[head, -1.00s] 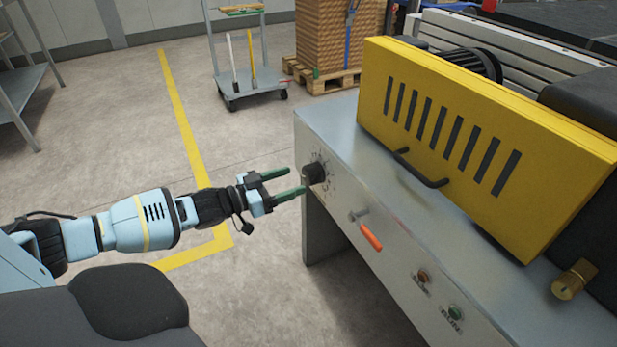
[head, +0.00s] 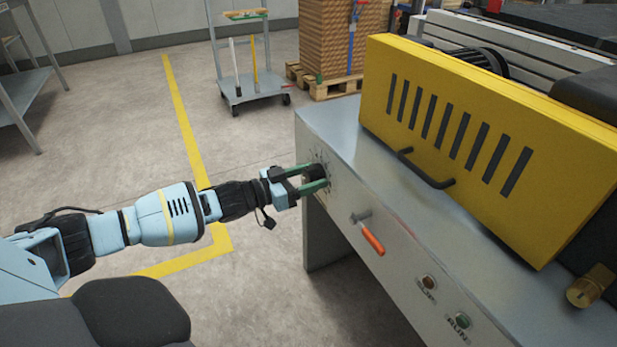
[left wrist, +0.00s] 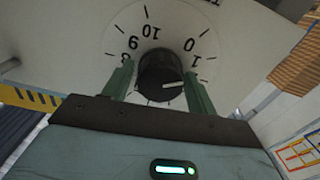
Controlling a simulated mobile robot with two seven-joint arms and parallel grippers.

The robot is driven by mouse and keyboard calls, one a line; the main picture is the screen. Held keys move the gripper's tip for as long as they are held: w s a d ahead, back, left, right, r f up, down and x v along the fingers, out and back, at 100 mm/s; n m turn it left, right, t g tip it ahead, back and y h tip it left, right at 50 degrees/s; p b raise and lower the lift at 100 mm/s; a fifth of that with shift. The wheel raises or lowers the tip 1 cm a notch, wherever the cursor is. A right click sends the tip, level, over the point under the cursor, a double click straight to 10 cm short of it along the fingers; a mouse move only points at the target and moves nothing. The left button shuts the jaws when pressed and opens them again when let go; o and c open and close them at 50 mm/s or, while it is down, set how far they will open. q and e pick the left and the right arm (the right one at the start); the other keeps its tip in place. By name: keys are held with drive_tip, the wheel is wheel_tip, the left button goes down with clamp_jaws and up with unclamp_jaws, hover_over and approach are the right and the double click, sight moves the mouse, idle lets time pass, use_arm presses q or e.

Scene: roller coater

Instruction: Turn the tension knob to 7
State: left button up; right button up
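The tension knob (head: 317,172) is a black round knob on the grey front panel of the machine, near its left end. In the left wrist view the knob (left wrist: 160,70) sits on a white dial (left wrist: 180,20) showing 8, 9, 10, 0 and 1. Its white pointer line points right, a little below the 1; the dial mark there is hidden by a finger. My left gripper (head: 322,177) has its green fingers on either side of the knob. In the left wrist view the fingers (left wrist: 160,80) look apart, with slim gaps beside the knob. My right gripper is not in view.
An orange-handled lever (head: 370,237), an amber button (head: 429,283) and a green button (head: 462,320) lie along the panel. A yellow guard (head: 460,140) with a black handle stands on top. The floor left of the machine is open.

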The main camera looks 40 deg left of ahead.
use_arm(q)
drive_tip(key=c, duration=0.7)
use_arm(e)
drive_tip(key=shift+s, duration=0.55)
use_arm(q)
drive_tip(key=shift+m, duration=0.3)
